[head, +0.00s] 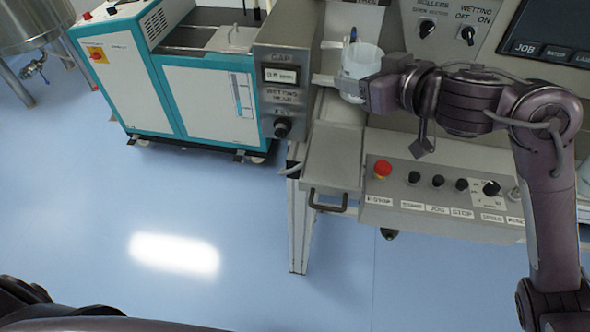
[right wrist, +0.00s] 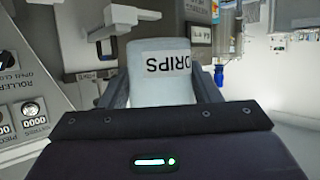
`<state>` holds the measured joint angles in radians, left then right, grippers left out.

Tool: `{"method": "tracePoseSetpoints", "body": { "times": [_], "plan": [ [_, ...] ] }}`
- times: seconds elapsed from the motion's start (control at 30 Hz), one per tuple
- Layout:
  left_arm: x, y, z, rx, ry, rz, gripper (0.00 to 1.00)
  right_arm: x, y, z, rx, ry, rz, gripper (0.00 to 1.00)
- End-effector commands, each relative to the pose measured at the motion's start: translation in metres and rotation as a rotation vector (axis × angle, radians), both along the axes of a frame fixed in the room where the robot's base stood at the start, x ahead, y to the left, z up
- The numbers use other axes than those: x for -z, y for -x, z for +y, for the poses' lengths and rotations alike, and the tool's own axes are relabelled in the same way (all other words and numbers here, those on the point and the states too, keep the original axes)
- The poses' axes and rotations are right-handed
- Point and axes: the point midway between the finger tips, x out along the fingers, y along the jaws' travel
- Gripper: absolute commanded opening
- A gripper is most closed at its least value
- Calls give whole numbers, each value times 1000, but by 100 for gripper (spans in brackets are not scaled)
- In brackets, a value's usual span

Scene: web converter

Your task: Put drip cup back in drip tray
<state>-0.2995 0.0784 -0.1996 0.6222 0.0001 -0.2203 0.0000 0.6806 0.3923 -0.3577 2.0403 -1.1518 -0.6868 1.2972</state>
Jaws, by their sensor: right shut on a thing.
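The drip cup (head: 362,58) is a pale, translucent cup held upright in the head view, with its open top showing. In the right wrist view the cup (right wrist: 160,88) has a DRIPS label that reads upside down. My right gripper (head: 350,86) is shut on the cup, with one finger on each side of it. A grey metal tray with a front handle (head: 334,160), seemingly the drip tray, lies below and in front of the cup. I cannot tell whether the cup touches it. My left gripper is not in view.
A control panel with a red stop button (head: 382,169) and several knobs lies right of the tray, under my right arm. The grey gap box (head: 283,98) stands close on the left. A teal and white cabinet (head: 215,105) is farther left. The blue floor in front is clear.

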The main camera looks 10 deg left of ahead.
Motion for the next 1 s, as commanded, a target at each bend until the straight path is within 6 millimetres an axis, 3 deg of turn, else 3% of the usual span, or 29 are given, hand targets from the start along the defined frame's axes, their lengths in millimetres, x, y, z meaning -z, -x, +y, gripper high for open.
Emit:
{"method": "tracePoseSetpoints", "body": {
  "times": [0.17, 0.27, 0.7, 1.0],
  "plan": [
    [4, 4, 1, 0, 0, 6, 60, 7, 2, 6, -29, 1, 1, 30],
    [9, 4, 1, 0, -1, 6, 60, 25, 3, 6, -32, 0, 5, 30],
    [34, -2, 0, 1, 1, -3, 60, 138, 3, 5, -30, 1, 6, 30],
    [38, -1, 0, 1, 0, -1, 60, 169, 2, 5, -30, 1, 2, 30]
  ]
}}
